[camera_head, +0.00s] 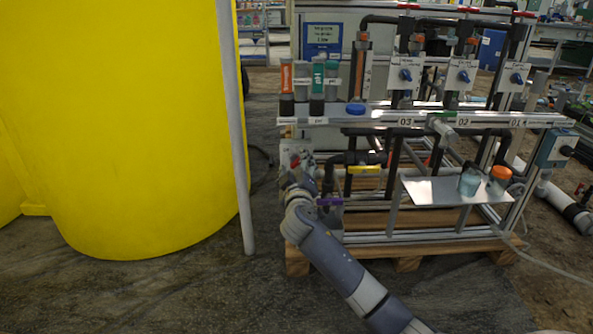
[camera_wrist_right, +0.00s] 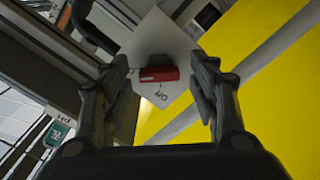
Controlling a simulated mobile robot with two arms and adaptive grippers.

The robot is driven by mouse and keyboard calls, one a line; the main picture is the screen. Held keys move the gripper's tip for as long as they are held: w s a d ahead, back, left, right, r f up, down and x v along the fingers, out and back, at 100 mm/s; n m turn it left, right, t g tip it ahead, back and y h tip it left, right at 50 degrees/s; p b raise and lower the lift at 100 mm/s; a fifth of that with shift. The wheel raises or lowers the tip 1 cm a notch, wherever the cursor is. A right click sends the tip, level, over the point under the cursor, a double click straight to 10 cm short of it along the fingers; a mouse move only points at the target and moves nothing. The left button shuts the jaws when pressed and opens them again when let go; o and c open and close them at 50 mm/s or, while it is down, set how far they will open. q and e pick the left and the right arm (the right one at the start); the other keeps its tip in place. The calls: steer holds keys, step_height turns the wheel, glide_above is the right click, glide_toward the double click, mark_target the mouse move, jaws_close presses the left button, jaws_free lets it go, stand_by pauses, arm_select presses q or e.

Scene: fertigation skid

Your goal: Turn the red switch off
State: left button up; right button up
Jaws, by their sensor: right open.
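The red switch (camera_wrist_right: 158,74) is a small red lever on a white plate (camera_wrist_right: 165,38) marked with dark lettering. In the right wrist view it lies between the two fingers of my right gripper (camera_wrist_right: 166,82), which is open, with gaps on both sides of the lever. In the head view my right gripper (camera_head: 301,168) is at the left end of the skid, in front of a small grey panel. A bit of red shows there, but the gripper and wrist hide most of the switch. My left gripper is not in view.
A large yellow tank (camera_head: 130,130) and a grey pole (camera_head: 235,130) stand left of the skid. The skid frame (camera_head: 440,237) carries black pipes, blue knobs (camera_head: 405,75) and a yellow-handled valve (camera_head: 365,170). A shelf (camera_head: 430,190) holds two cups. Floor in front is clear.

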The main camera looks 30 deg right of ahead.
steer(key=shift+w, duration=0.15)
steer(key=shift+c, duration=0.2)
steer(key=c, duration=1)
